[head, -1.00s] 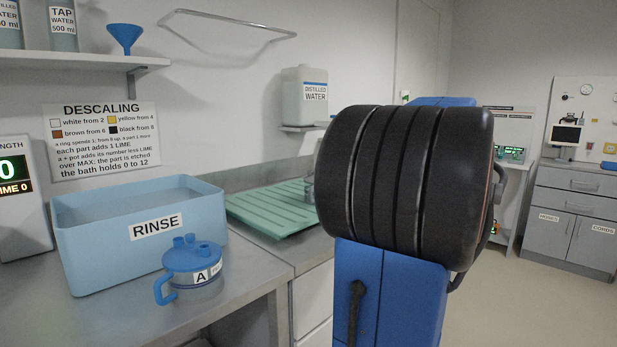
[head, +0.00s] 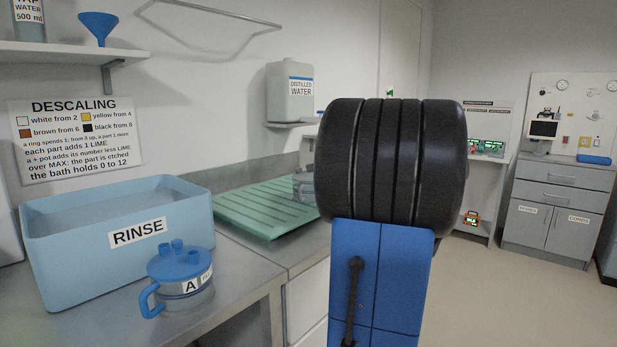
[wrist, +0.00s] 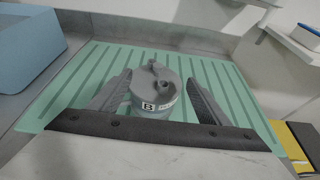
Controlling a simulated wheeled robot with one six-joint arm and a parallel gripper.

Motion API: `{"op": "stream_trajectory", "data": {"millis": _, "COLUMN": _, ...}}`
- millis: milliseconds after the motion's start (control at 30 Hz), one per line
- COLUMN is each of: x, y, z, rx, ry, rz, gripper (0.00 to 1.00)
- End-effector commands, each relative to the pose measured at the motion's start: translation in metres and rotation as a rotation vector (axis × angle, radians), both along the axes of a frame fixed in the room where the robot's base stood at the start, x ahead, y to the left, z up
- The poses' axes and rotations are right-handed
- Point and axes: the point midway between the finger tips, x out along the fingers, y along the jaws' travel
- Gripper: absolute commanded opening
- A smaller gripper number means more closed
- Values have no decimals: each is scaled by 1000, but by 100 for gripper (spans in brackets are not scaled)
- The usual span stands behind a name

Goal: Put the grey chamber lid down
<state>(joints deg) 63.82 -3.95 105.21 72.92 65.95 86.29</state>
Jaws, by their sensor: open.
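The grey chamber lid (wrist: 156,78) shows in the wrist view as a round grey cap with raised ports. It sits on a grey pot (wrist: 150,113) with a B label, upright on the green ribbed mat (wrist: 63,105). My gripper (wrist: 161,84) is open, with one finger on each side of the lid; whether either finger touches it I cannot tell. In the head view the grey lid and pot (head: 304,184) show only in part on the mat, behind my arm, and my gripper is hidden there.
A blue pot (head: 181,280) marked A stands in front of the blue RINSE bath (head: 120,236). A DISTILLED WATER can (head: 291,93) stands on a wall shelf behind the mat. The mat's left part is bare.

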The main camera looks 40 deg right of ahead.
Motion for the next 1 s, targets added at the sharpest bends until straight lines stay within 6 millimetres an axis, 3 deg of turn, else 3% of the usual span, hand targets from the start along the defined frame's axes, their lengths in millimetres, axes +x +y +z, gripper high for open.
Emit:
{"op": "stream_trajectory", "data": {"millis": 433, "x": 27, "y": 4, "z": -9, "rx": -1, "ry": 1, "rz": 1, "gripper": 70}}
{"op": "stream_trajectory", "data": {"millis": 733, "x": 63, "y": 10, "z": -20, "rx": 1, "ry": 0, "rz": 2, "gripper": 70}}
{"op": "stream_trajectory", "data": {"millis": 1000, "x": 66, "y": 10, "z": -21, "rx": 0, "ry": 0, "rz": 0, "gripper": 70}}
